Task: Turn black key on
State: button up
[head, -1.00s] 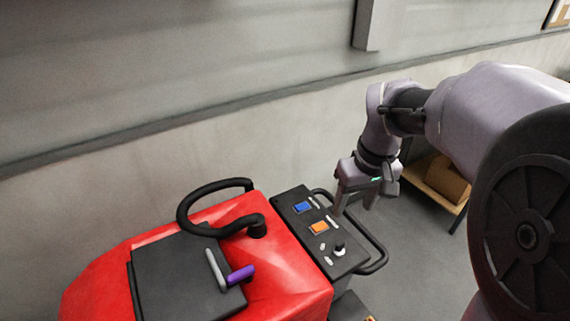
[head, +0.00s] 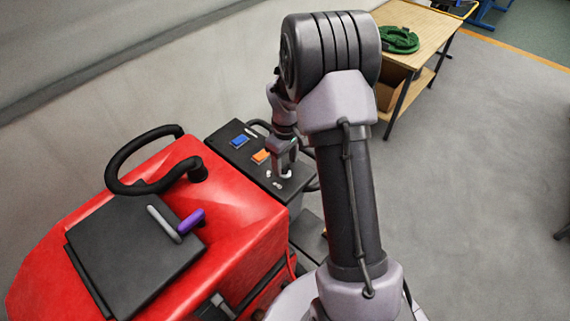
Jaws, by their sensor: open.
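The control panel (head: 228,131) is a dark slab at the rear of the red scrubber (head: 240,205). It carries a blue switch (head: 239,141) and an orange switch (head: 261,156). My gripper (head: 283,169) points down over the near right part of the panel, just right of the orange switch, with its jaws open. The black key is not clearly visible; my gripper covers that part of the panel. I cannot tell whether the fingers touch the key or stand around it.
A wooden table (head: 437,30) with a green round object (head: 399,39) is behind.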

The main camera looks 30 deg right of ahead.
jog(key=shift+f, duration=0.4)
grip_shut()
